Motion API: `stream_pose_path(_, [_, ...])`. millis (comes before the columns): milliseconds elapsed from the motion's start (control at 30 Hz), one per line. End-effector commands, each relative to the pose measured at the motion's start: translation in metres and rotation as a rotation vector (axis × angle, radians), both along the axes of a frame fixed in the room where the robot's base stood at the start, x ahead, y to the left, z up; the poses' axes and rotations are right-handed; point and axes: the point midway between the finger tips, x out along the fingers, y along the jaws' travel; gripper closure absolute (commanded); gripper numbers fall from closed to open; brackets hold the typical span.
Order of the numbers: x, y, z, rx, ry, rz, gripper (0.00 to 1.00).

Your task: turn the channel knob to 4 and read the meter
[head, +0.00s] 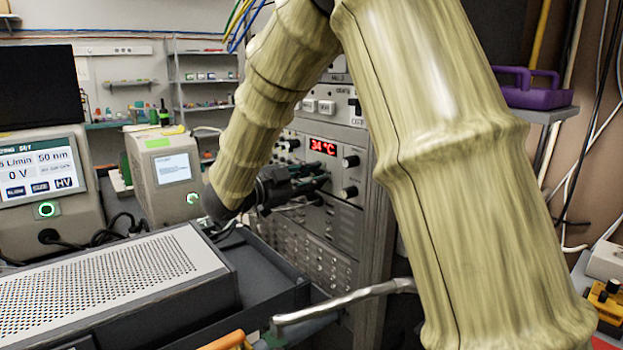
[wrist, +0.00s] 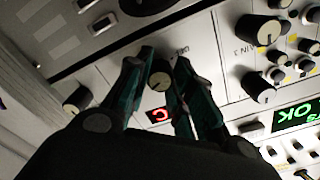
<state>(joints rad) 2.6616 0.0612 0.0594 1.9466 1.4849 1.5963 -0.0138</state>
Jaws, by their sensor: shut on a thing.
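My gripper (head: 320,176) reaches to the front of the instrument rack in the head view, just below a red display (head: 322,146) reading 34 °C. In the wrist view my gripper (wrist: 164,58) has its two dark green fingers on either side of a small dark knob (wrist: 159,82) with a pale cap, and it is shut on it. A red display (wrist: 158,115) shows only in part between the fingers. I cannot read any channel number at the knob, nor tell which display is the meter. The gripped knob is hidden in the head view.
Other dark knobs (wrist: 259,86) stick out of the panel close to my fingers. A green display (wrist: 295,115) sits at the right. In the head view, a perforated grey box (head: 100,275) stands in front of the rack, and a metal lever (head: 345,300) juts out below my arm.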

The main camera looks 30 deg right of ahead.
Motion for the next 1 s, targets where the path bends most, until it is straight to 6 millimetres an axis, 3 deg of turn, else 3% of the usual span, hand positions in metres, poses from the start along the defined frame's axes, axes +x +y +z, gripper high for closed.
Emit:
stream_pose_path(100, [0.0,0.0,-0.001,0.001,0.002,0.0,1.0])
stream_pose_path(133, [0.0,0.0,-0.001,0.001,0.002,0.0,0.72])
stream_pose_path(233, [0.0,0.0,-0.001,0.001,0.002,0.0,0.54])
stream_pose_path(667, [0.0,0.006,0.0,0.0,0.001,0.0,0.54])
stream_pose_path(1000, [-0.004,0.061,0.0,-0.001,0.001,0.002,0.54])
